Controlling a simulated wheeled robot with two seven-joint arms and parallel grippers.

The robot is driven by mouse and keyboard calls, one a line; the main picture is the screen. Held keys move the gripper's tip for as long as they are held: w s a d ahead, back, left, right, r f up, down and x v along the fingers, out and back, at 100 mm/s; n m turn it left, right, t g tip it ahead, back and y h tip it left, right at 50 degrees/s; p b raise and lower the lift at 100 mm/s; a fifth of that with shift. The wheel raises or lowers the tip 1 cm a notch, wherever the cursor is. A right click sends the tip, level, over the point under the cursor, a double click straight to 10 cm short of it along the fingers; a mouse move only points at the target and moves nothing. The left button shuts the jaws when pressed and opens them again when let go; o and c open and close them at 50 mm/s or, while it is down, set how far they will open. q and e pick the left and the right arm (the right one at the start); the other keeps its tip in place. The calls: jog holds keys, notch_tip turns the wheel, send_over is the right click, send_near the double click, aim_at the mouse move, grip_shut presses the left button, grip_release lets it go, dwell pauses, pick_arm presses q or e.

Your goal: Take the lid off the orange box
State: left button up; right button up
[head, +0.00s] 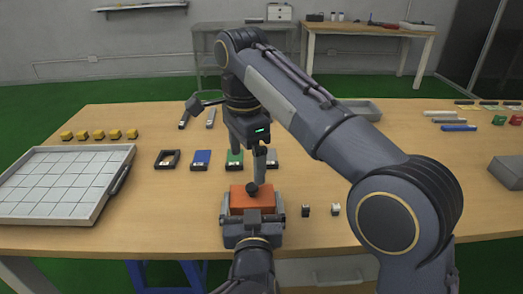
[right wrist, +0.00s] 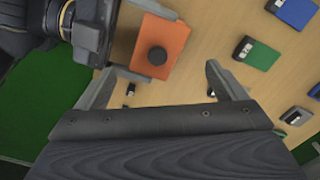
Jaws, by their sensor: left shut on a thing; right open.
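The orange box (head: 250,200) stands near the table's front edge, with its flat orange lid and round black knob (head: 252,188) uppermost. My left gripper (head: 252,214) is shut on the box, one finger at each side. In the right wrist view, the orange lid (right wrist: 172,35) and its knob (right wrist: 157,56) show, with part of my left gripper at upper left. My right gripper (right wrist: 163,67) is open and empty. In the head view its visible finger (head: 259,165) points down just above the knob. The knob appears between the fingers but seems beyond the tips.
A white gridded tray (head: 60,185) lies at left. A black frame (head: 167,159), a blue block (head: 201,159) and a green block (head: 234,158) lie behind the box. Two small pieces (head: 306,210) stand to its right. A grey bin (head: 508,172) is at far right.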

aim_at(264, 194)
jog(key=n, duration=0.5)
jog(key=d+r+n, duration=0.1)
jog(key=n, duration=0.1)
jog(key=shift+n, duration=0.4)
jog(key=n, duration=0.4)
jog(key=r+n, duration=0.1)
jog(key=n, duration=0.2)
jog(key=shift+d, duration=0.4)
jog(key=f+n, duration=0.3)
jog(key=n, duration=0.2)
jog(key=d+f+n, duration=0.1)
jog(key=f+n, duration=0.3)
jog(key=n, duration=0.1)
jog(key=f+n, duration=0.3)
jog(key=n, duration=0.3)
jog(key=shift+d+f, duration=0.2)
jog(key=shift+d, duration=0.2)
jog(key=c, duration=1.2)
